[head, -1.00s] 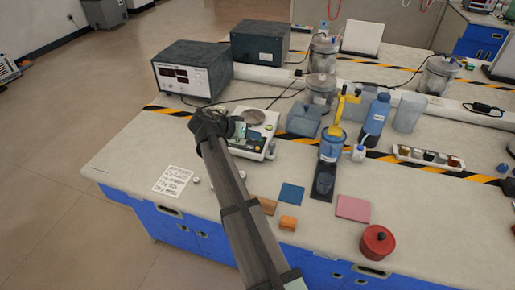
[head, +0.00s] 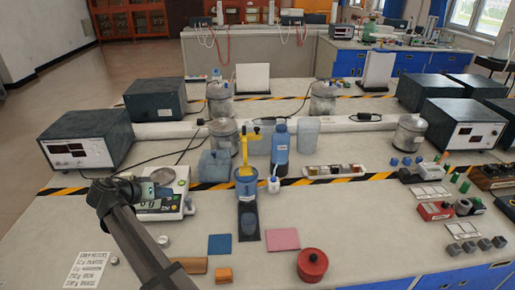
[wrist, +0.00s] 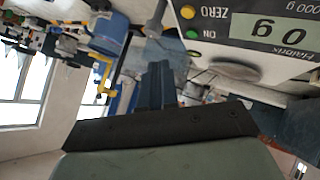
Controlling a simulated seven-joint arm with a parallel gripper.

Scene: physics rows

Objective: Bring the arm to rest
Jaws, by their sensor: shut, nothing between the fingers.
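My gripper (head: 158,191) is at the left of the bench in the head view, in front of and partly over the white balance (head: 181,206). The wrist view shows its dark fingers (wrist: 155,85) closed together with nothing between them. The balance's panel (wrist: 228,22) fills the upper right of the wrist view and its display reads 0 g. My arm reaches up from the bottom left in the head view. Whether the gripper touches the balance cannot be told.
A grey power supply (head: 84,142) stands left of the balance. A blue bottle (head: 280,148) and a blue cup with a yellow part (head: 246,181) stand to its right. A red round pot (head: 312,265) and flat blue (head: 220,244) and pink (head: 283,239) squares lie nearer the front.

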